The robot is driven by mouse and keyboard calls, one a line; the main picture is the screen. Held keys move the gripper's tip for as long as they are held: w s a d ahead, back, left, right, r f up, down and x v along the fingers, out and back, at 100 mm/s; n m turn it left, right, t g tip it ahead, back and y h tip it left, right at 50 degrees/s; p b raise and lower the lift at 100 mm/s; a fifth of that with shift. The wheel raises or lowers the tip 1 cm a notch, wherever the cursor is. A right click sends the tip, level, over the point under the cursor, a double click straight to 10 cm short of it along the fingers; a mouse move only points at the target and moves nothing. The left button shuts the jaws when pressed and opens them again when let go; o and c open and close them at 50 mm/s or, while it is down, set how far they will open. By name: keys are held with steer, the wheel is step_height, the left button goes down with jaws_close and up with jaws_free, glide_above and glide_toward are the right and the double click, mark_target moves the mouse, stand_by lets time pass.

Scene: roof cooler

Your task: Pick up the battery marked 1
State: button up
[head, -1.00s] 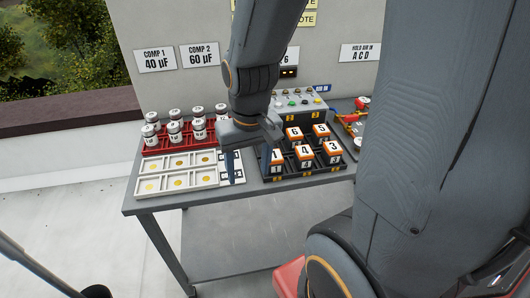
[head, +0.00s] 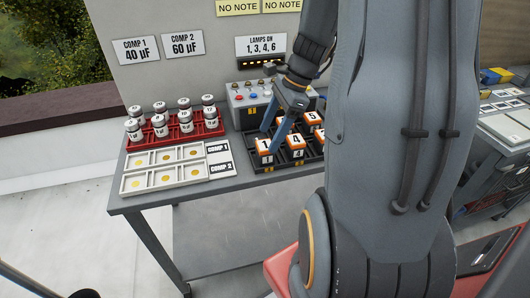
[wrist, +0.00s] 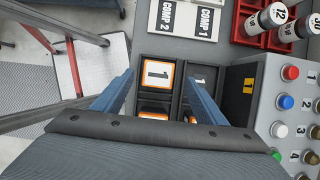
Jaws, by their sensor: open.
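The battery marked 1 (head: 262,147) is an orange block with a white numbered face, in the front left of a black rack (head: 279,163) on the bench. In the wrist view the battery (wrist: 157,74) shows its 1 on top, in a dark square slot. My gripper (head: 270,139) is open and hangs over the rack's left side, pointing down. In the wrist view its two blue fingers (wrist: 157,84) stand left and right of the battery, the right one crossing the neighbouring part of the rack. Whether the fingertips are down beside it or above it, I cannot tell.
More numbered batteries (head: 295,143) stand close to the right. A grey button box (head: 246,103) stands behind the rack. White trays (head: 160,180) and a red rack of canisters (head: 170,140) are to the left. My arm hides the rack's right part.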

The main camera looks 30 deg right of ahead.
mark_target(266, 144)
steer(key=shift+p+x, duration=0.5)
steer(key=shift+x, duration=2.1)
steer(key=shift+s, duration=0.15)
steer(key=c, duration=1.3)
steer(key=shift+c, duration=0.4)
steer(key=shift+r, duration=0.15)
